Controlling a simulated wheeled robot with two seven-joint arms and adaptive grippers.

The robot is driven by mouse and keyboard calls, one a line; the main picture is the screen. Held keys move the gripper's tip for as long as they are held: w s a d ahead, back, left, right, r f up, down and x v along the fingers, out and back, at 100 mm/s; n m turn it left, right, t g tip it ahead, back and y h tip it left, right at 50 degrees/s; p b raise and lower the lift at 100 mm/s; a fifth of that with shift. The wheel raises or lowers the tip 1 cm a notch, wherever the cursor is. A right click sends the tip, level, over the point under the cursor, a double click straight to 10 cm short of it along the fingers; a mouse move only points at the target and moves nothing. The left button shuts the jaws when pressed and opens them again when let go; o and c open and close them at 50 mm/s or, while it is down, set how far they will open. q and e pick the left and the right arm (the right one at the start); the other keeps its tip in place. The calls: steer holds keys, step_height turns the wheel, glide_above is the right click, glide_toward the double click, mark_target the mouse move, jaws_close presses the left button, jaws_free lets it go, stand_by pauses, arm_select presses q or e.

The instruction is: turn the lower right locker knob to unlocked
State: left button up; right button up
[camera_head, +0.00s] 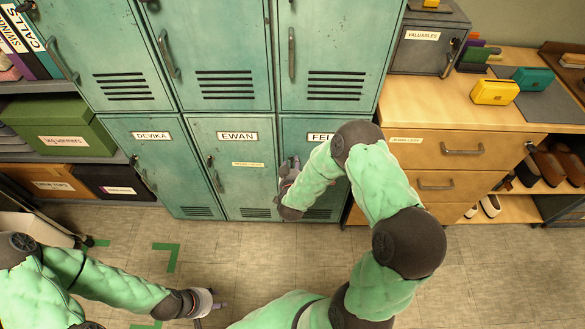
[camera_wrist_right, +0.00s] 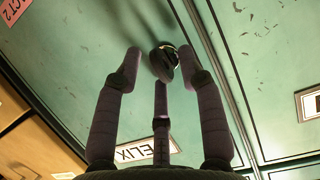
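The lower right locker door (camera_head: 327,197), labelled FELIX, is teal and shut, and my right arm covers much of it. In the right wrist view its dark knob (camera_wrist_right: 164,62) shows with a pale edge, near the door seam. My right gripper (camera_head: 289,169) is at this door's left edge. In the wrist view its fingers are spread around the knob, with a gap on each side; I cannot tell whether the middle finger touches it. The knob is hidden in the head view. My left gripper (camera_head: 212,303) is low over the floor, its fingers too small to read.
The DEVIKA locker (camera_head: 158,172) and EWAN locker (camera_head: 238,175) stand left of the door, with more lockers above. A wooden drawer unit (camera_head: 455,135) stands close on the right. Shelves with boxes (camera_head: 75,135) are at the left. Open floor lies in front.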

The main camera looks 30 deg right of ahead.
steer(key=shift+w+d, duration=0.1)
steer(key=shift+w, duration=0.05)
steer(key=shift+c, duration=0.3)
jaws_close()
